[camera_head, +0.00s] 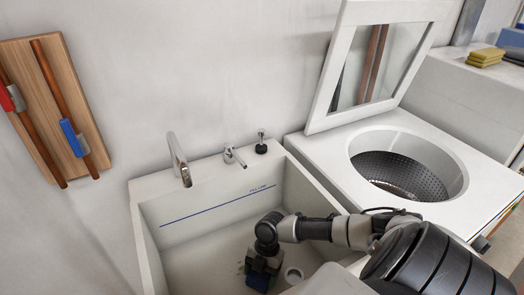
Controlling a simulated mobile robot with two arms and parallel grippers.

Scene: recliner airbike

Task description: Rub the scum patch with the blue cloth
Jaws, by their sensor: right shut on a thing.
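My right gripper (263,268) reaches down into the white sink basin (190,257), with its arm coming in from the right. It is shut on a small dark blue thing, which appears to be the blue cloth (258,283), at its fingertips. Dark greenish specks, likely the scum patch (241,265), show on the basin surface just left of the gripper. The gripper hides part of that area, and I cannot tell whether the cloth touches the specks. My left gripper is not in view.
A faucet (180,160) and a small lever tap (234,156) stand on the sink's back ledge. A white ring (293,275) shows in the basin right of the gripper. A washer with a raised lid (368,65) and open drum (400,172) adjoins the sink at right.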

